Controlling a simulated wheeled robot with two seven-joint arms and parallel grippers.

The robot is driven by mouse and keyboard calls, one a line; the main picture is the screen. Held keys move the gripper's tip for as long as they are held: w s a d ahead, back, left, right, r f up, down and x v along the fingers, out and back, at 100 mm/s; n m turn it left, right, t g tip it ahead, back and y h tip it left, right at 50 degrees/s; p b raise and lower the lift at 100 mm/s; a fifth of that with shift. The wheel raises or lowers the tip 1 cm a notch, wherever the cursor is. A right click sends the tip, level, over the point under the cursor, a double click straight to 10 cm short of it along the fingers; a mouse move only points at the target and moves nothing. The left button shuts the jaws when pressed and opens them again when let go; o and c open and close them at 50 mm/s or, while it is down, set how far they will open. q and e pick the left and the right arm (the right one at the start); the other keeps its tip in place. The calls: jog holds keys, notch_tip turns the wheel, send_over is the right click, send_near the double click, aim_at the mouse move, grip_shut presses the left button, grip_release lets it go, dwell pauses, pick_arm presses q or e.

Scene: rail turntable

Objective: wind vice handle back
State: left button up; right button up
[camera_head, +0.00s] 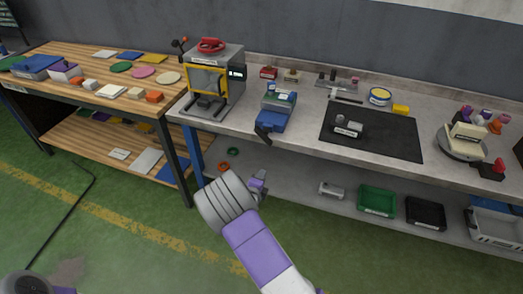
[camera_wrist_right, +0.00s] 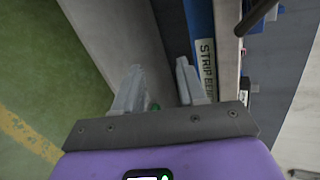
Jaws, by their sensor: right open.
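The vice (camera_head: 277,106) is blue and grey and sits at the front edge of the grey bench. Its dark handle (camera_head: 264,132) hangs over that edge. My right gripper (camera_head: 258,183) is below and in front of the vice, apart from the handle. In the right wrist view my right gripper (camera_wrist_right: 160,88) shows two spread fingers with nothing between them. A dark rod (camera_wrist_right: 256,14) at the upper right there may be the vice handle. My left gripper is out of view.
A machine with a yellow frame (camera_head: 208,78) stands left of the vice. A black mat (camera_head: 385,140) lies to its right. The lower shelf (camera_head: 300,195) carries a green bin (camera_head: 376,200). A wooden bench (camera_head: 60,88) is at the left. The green floor in front is mostly clear.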

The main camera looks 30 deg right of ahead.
aim_at(262, 139)
jog(key=w+r+m+t+h+b, duration=0.2)
jog(key=w+r+m+h, duration=0.2)
jog(key=r+m, duration=0.5)
jog(key=shift+n, duration=0.4)
jog(key=x, duration=0.2)
jog(key=r+b+x, duration=0.1)
jog(key=x, duration=0.4)
jog(key=shift+w+d+r, duration=0.3)
jog(key=shift+r, duration=0.1)
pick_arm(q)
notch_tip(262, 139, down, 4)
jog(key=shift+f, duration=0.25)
pick_arm(e)
grip_shut()
